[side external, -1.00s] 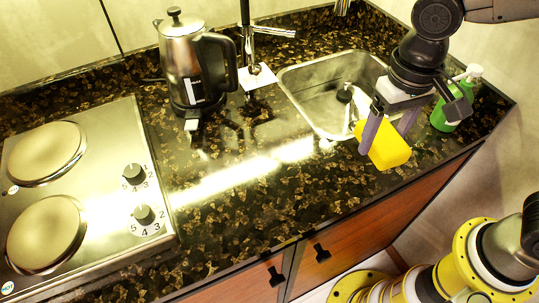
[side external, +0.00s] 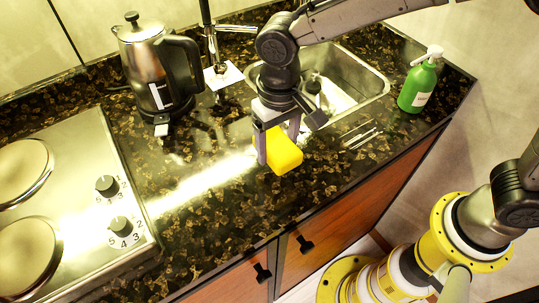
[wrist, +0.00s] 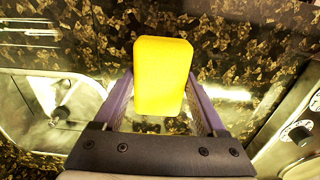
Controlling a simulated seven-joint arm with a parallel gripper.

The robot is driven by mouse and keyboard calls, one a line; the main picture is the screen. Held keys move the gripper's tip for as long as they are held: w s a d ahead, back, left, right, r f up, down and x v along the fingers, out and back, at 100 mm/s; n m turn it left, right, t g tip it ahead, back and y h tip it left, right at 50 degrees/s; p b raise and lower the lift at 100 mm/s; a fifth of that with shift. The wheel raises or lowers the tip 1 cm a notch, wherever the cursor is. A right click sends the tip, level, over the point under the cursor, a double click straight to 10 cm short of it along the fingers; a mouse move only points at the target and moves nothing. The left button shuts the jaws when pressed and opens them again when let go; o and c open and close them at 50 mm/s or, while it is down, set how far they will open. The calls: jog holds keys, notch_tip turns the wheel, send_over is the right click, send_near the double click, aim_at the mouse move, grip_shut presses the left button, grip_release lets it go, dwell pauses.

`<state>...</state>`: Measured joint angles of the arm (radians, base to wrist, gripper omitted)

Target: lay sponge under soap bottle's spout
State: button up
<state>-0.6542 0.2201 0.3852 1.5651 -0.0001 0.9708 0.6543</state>
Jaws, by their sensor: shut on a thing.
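The yellow sponge (side external: 284,155) is between the fingers of my gripper (side external: 279,146), which is shut on it. In the side view it hangs over the dark counter, left of the sink's front edge; its exact height is hard to tell. In the wrist view the sponge (wrist: 162,76) sits between the two purple fingers of my gripper (wrist: 160,100). The green soap bottle (side external: 417,88) with a white pump top and spout stands upright at the counter's right end, well apart from my gripper. The wrist view does not show the bottle.
The steel sink (side external: 355,85) lies between my gripper and the bottle, partly hidden by my arm. A kettle (side external: 150,75) and a two-plate hob (side external: 75,190) are to the left. A tap (side external: 211,45) stands behind.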

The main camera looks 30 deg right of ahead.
aim_at(270, 142)
jog(key=shift+w+a+f, duration=0.35)
jog(key=shift+w+f, duration=0.15)
jog(key=shift+f, duration=0.25)
jog(key=shift+w+a+f, duration=0.1)
jog(key=shift+w+f, duration=0.05)
jog(key=shift+f, duration=1.55)
jog(key=shift+f, duration=0.2)
jog(key=o, duration=1.3)
jog(key=shift+c, duration=0.2)
notch_tip(270, 142, up, 12)
jog(key=shift+r, duration=0.25)
